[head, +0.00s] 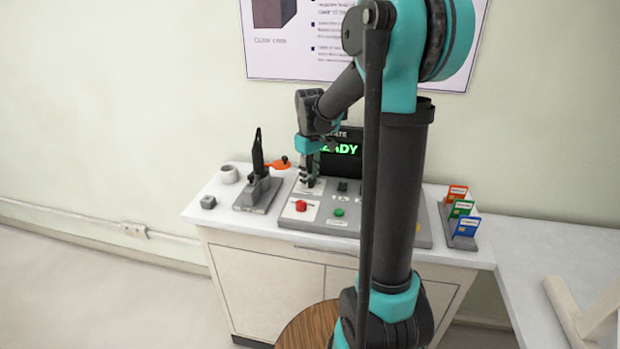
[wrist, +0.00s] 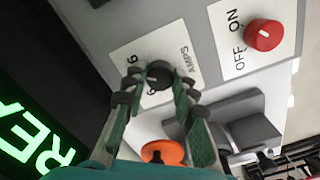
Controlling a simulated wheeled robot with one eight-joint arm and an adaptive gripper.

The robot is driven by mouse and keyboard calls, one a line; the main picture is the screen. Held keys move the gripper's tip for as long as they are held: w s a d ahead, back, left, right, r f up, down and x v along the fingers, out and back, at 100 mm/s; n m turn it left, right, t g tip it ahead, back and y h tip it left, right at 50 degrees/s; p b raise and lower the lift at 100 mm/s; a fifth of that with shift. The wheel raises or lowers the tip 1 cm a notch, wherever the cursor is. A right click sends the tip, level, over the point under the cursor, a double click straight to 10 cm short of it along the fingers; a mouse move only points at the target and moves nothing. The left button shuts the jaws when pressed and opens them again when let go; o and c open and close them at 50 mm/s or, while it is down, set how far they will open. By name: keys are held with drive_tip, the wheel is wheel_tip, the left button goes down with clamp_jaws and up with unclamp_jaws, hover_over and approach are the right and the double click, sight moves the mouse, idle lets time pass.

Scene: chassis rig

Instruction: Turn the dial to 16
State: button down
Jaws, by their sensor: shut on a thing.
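The dial is a dark round knob (wrist: 158,76) with a white pointer line, on a white plate (wrist: 126,58) marked "AMPS" on the grey control panel. Digits "6" show on the plate, partly hidden by my fingers. My gripper (wrist: 155,92) is shut on the dial, with a finger on each side of it. In the head view my gripper (head: 311,178) points down at the panel's upper left, and the dial is hidden there by the fingers. The grey control panel (head: 378,229) stands on the white counter.
A red knob (wrist: 263,35) beside "OFF" and "ON" is close by. A green button (head: 339,212) is on the panel. A lit display (head: 341,149) stands behind. A grey clamp-like fixture (head: 258,190) with an orange part is left; a card rack (head: 459,229) is right.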

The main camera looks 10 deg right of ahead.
sight(310, 180)
drive_tip(key=shift+m, duration=0.9)
drive_tip(key=c, duration=1.2)
unclamp_jaws()
wheel_tip(310, 180, up, 12)
